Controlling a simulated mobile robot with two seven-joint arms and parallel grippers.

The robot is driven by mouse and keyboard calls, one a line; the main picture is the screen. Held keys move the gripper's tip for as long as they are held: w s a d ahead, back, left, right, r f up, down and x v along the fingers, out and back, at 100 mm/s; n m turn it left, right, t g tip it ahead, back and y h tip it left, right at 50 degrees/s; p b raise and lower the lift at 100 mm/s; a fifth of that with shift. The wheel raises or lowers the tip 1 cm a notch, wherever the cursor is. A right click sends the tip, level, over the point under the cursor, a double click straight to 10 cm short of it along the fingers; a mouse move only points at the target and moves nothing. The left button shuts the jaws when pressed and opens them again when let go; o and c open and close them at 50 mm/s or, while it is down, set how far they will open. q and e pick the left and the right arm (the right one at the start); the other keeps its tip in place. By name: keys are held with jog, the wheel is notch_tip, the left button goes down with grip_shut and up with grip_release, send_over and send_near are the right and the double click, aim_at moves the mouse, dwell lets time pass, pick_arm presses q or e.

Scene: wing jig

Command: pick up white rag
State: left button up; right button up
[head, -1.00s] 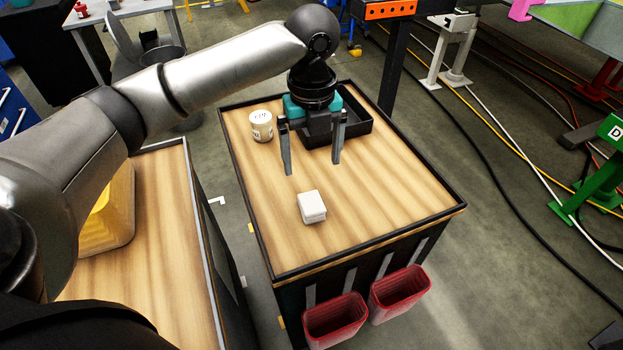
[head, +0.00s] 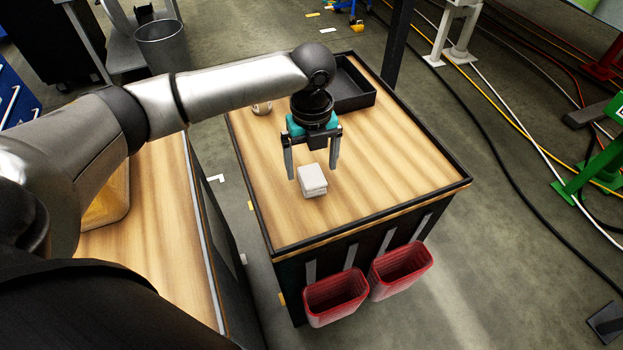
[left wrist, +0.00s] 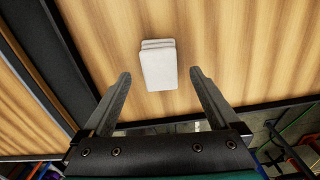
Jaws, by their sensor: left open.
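The white rag (head: 312,180) is a small folded block lying on the wooden top of the cart (head: 400,185). It also shows in the left wrist view (left wrist: 158,66), beyond the fingertips and roughly centred between them. My left gripper (head: 312,174) is open and empty, just above and behind the rag in the head view. In the left wrist view its two fingers (left wrist: 160,76) stand apart on either side below the rag. I cannot see contact with the rag. My right gripper is not in view.
The cart has a raised black rim. Two red bins (head: 336,297) hang on its front. Another wooden table (head: 160,260) stands at left.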

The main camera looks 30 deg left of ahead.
aim_at(312, 174)
pick_arm(q)
notch_tip(312, 174, down, 4)
jog(key=shift+r+b, duration=0.1)
jog(key=shift+b, duration=0.25)
jog(key=shift+c, duration=0.3)
jog(key=c, duration=1.4)
